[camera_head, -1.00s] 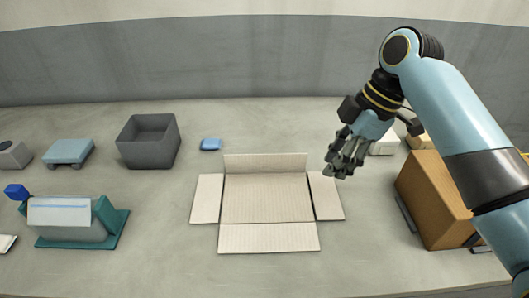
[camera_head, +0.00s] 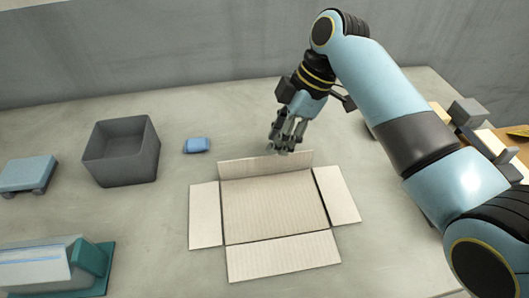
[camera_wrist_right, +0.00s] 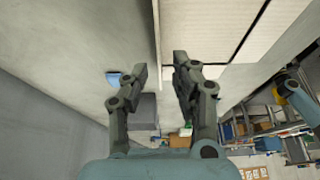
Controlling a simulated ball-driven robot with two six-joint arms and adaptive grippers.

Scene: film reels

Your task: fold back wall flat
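The cardboard box (camera_head: 270,205) lies opened out on the table. Its left, right and front walls lie flat. Its back wall (camera_head: 262,166) stands up, tilted, along the far edge. My right gripper (camera_head: 283,147) is at the top edge of the back wall, right of its middle, pointing down. In the right wrist view, the gripper (camera_wrist_right: 160,68) is open, and the wall's thin edge (camera_wrist_right: 157,35) runs between the two fingers in the picture. I cannot tell whether a finger touches it. My left gripper is out of view.
A grey bin (camera_head: 122,160) and a small blue block (camera_head: 197,145) stand left of the back wall. A light blue item (camera_head: 27,174) and a teal-based holder (camera_head: 92,265) lie farther left. Several items, partly hidden by my right arm, crowd the right side. The table behind the box is clear.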

